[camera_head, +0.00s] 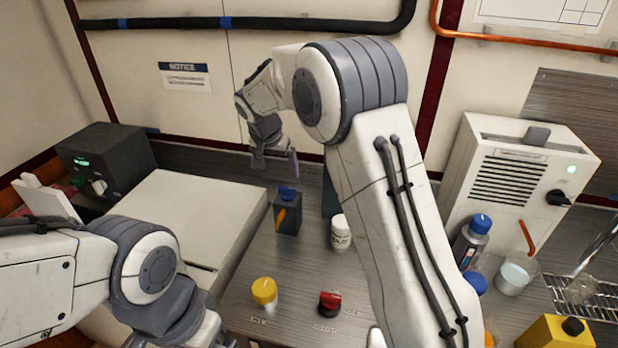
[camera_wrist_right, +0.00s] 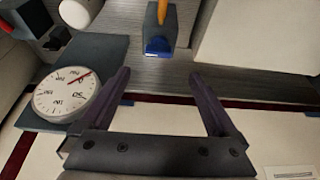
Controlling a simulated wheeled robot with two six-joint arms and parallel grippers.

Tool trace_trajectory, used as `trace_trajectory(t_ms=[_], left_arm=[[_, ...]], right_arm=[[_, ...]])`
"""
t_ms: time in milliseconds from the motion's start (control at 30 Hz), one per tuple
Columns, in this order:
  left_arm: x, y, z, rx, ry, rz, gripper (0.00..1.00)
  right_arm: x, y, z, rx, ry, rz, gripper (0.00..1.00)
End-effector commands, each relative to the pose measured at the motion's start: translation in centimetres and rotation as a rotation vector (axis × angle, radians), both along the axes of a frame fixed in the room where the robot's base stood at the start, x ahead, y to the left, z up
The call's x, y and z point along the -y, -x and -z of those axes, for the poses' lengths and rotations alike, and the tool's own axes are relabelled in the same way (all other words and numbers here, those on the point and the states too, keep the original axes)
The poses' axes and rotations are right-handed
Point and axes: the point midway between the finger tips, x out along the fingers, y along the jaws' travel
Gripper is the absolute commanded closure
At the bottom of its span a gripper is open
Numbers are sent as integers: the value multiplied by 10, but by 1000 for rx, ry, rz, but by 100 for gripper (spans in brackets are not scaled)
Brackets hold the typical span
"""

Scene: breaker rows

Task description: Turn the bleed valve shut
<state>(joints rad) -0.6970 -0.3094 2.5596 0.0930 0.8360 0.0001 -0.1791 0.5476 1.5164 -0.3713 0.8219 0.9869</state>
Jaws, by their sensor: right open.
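A dark block (camera_head: 287,217) with a blue cap (camera_head: 287,194) on top and an orange lever (camera_head: 281,215) on its front stands on the counter; I cannot tell for certain which part is the bleed valve. In the right wrist view the blue cap (camera_wrist_right: 158,46) and orange lever (camera_wrist_right: 162,12) show just beyond the fingertips. My right gripper (camera_head: 275,164) is open and empty, above and behind the block. Its two fingers show apart in the wrist view (camera_wrist_right: 160,76). My left gripper is cut off at the bottom edge, its fingers unclear.
A round dial gauge (camera_wrist_right: 68,93) sits on a blue-grey stand beside the block. A white jar (camera_head: 341,233), yellow knob (camera_head: 264,292) and red knob (camera_head: 329,304) stand nearby. A white case (camera_head: 185,220) lies left; a vented white unit (camera_head: 515,185) stands right.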

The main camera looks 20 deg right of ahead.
Motion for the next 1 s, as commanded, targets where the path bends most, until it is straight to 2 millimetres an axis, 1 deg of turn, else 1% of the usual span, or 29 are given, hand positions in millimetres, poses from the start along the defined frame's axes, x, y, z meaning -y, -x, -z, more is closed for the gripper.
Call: trace_trajectory(t_ms=[167, 400, 600, 767, 1000], left_arm=[[0, 0, -8, 0, 0, 0, 1], [0, 0, -22, 0, 0, -1, 1], [0, 0, -28, 0, 0, -2, 1], [0, 0, -29, 0, 0, -2, 1], [0, 0, -29, 0, 0, -2, 1]], right_arm=[[7, -6, 21, -7, 1, 3, 5], [19, -20, 62, -6, 1, 6, 5], [24, -28, 87, -4, 1, 7, 5], [26, -31, 94, -1, 0, 6, 5], [25, -31, 95, -1, 0, 4, 5]])
